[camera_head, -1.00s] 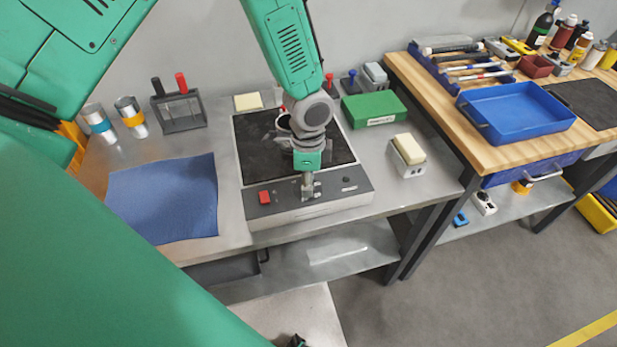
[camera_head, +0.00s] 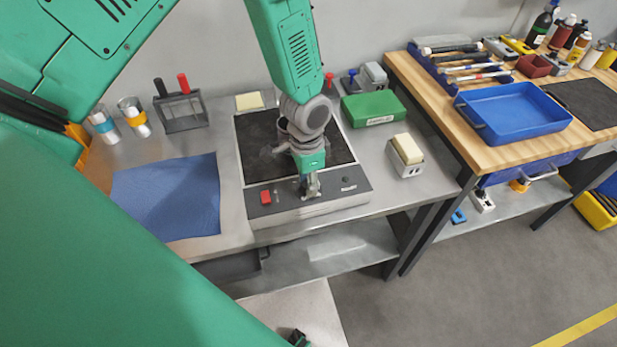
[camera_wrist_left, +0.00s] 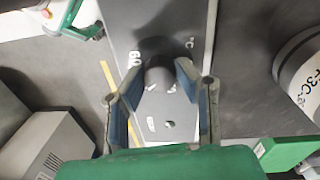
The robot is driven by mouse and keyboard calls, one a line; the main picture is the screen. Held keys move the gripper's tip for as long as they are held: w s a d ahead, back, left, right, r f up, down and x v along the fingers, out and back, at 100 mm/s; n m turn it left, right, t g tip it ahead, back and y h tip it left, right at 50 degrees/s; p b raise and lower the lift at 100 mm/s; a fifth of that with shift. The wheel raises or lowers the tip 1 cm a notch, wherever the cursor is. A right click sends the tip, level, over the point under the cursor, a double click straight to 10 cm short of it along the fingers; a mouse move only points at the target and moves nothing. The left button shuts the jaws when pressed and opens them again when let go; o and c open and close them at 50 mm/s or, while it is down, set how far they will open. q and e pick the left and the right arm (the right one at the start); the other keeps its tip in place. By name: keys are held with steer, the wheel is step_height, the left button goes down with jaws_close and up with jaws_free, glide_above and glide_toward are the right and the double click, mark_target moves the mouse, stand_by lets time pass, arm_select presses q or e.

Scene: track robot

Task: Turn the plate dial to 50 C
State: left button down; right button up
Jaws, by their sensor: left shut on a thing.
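The hot plate (camera_head: 330,203) stands on the grey steel bench, with a black top and a front control panel that has a red switch (camera_head: 265,197) at its left. My left gripper (camera_head: 311,190) points down at the middle of that panel and hides the dial in the head view. In the left wrist view, the dark round dial (camera_wrist_left: 160,74) sits between the two fingers of my left gripper (camera_wrist_left: 160,85), which is shut on it. Scale marks show around the dial, among them a "60"; the dial's exact setting cannot be read. A hand with dark fingers (camera_head: 298,338) shows partly at the bottom edge.
A blue cloth (camera_head: 168,195) lies left of the plate. A green box (camera_head: 373,108) and a white block with a cream top (camera_head: 405,155) stand to its right. A wooden table with a blue tray (camera_head: 513,110) is further right.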

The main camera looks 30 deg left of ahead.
arm_select(q)
steer(key=shift+w+r, duration=0.1)
steer(key=shift+w, duration=0.1)
steer(key=c, duration=1.2)
jaws_free()
steer(key=shift+s, duration=0.1)
steer(key=shift+r, duration=0.15)
steer(key=r, duration=1.1)
steer(key=shift+w+a+r, duration=0.25)
steer(key=shift+a, duration=0.05)
